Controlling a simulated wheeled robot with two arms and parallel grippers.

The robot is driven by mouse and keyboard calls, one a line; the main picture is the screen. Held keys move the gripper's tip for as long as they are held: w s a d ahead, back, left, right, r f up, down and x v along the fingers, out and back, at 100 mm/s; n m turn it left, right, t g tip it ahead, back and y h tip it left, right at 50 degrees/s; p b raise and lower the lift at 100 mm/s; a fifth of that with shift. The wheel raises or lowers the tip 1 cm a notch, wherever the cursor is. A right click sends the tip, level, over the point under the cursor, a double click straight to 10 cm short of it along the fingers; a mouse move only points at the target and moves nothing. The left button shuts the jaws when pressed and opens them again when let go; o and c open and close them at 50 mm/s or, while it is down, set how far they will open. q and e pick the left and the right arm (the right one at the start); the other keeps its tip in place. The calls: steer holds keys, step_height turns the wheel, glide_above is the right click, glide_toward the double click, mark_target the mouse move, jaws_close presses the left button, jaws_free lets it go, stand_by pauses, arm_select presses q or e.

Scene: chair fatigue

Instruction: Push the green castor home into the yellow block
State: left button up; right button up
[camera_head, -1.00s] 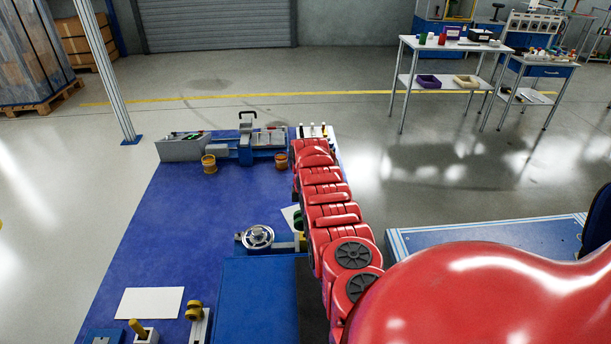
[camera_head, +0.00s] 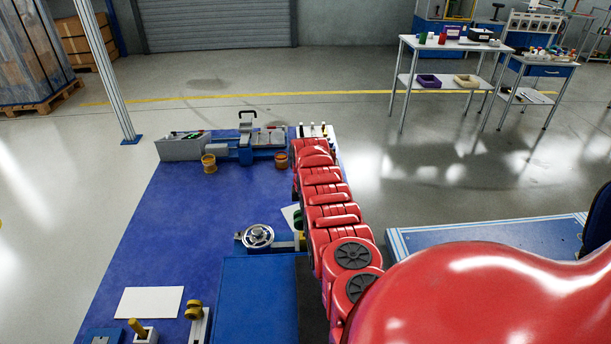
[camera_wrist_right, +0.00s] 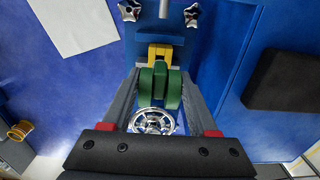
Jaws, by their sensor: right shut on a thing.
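In the right wrist view the green castor (camera_wrist_right: 160,86) sits between the two grey fingers of my right gripper (camera_wrist_right: 160,80), which is shut on it. The yellow block (camera_wrist_right: 160,53) is directly beyond the castor, in line with it. The castor's far end meets or overlaps the block's near edge in this view; I cannot tell how deep it sits. In the head view my red right arm hides most of this spot; only a bit of green (camera_head: 297,219) shows at the arm's left edge. My left gripper is not in view.
A chrome handwheel (camera_head: 258,236) stands left of my arm, and below the castor in the wrist view (camera_wrist_right: 153,122). A white sheet (camera_head: 149,302) lies on the blue bench mat (camera_head: 190,225). Two star knobs (camera_wrist_right: 192,14) flank a rod beyond the block. The mat's middle is clear.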

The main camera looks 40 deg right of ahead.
steer(key=shift+f+b, duration=1.55)
steer(key=shift+f, duration=0.05)
steer(key=o, duration=1.3)
steer(key=shift+o, duration=0.2)
steer(key=shift+r, duration=0.1)
steer(key=shift+r+p, duration=0.5)
steer(key=shift+r, duration=0.05)
step_height(320, 180, up, 16)
steer(key=shift+r, duration=0.15)
